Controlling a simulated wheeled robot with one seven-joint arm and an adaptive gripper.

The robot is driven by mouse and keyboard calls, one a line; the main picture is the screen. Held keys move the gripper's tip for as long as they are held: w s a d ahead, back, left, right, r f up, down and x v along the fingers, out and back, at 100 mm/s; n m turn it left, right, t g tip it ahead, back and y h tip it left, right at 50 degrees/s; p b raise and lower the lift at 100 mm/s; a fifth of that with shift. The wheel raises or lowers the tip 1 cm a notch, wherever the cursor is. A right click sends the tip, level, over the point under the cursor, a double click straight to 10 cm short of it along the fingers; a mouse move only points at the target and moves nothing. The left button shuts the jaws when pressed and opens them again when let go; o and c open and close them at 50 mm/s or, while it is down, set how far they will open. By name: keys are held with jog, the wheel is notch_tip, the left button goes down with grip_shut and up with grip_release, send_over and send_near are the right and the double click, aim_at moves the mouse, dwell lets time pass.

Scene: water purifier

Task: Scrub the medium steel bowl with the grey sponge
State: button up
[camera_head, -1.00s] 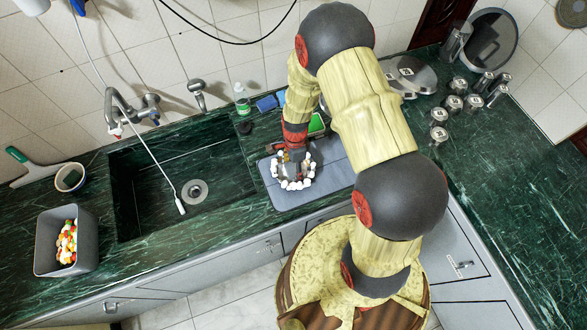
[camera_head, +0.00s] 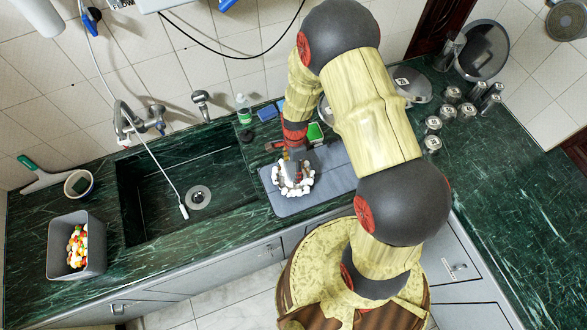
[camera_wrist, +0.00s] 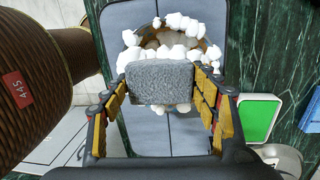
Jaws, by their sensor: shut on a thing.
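The steel bowl (camera_wrist: 212,50) sits on a grey mat (camera_wrist: 147,12) in the wrist view, with clumps of white foam around its rim. Foam and my gripper hide most of the bowl. In the head view the foam ring (camera_head: 283,185) marks where it is. My gripper (camera_wrist: 160,85) is shut on the grey sponge (camera_wrist: 162,80). The sponge is over the bowl's near side and hides the part beneath. I cannot tell whether it touches the bowl.
The sink (camera_head: 150,205) lies left of the mat. A green item (camera_head: 315,132), a blue sponge (camera_head: 266,112) and a bottle (camera_head: 243,108) are behind. A grey bin (camera_head: 60,262) stands far left. Several canisters (camera_head: 432,125) stand right.

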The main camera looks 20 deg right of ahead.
aim_at(293, 167)
jog(key=shift+r+p, duration=1.25)
jog(key=shift+r, duration=0.7)
jog(key=shift+w+f+b, duration=0.1)
jog(key=shift+f+b, duration=0.1)
jog(key=shift+b, duration=0.6)
jog(key=b, duration=0.3)
jog(key=shift+w+f+t, duration=0.1)
jog(key=shift+w+t, duration=0.05)
jog(key=shift+t, duration=0.15)
jog(key=shift+b, duration=0.55)
jog(key=shift+r+t+h+b, duration=0.25)
jog(key=shift+t+h+b, duration=0.05)
jog(key=shift+b, duration=0.85)
jog(key=shift+f+b, duration=3.7)
jog(key=shift+f, duration=1.75)
jog(key=shift+f+b, duration=0.3)
jog(key=shift+f, duration=0.2)
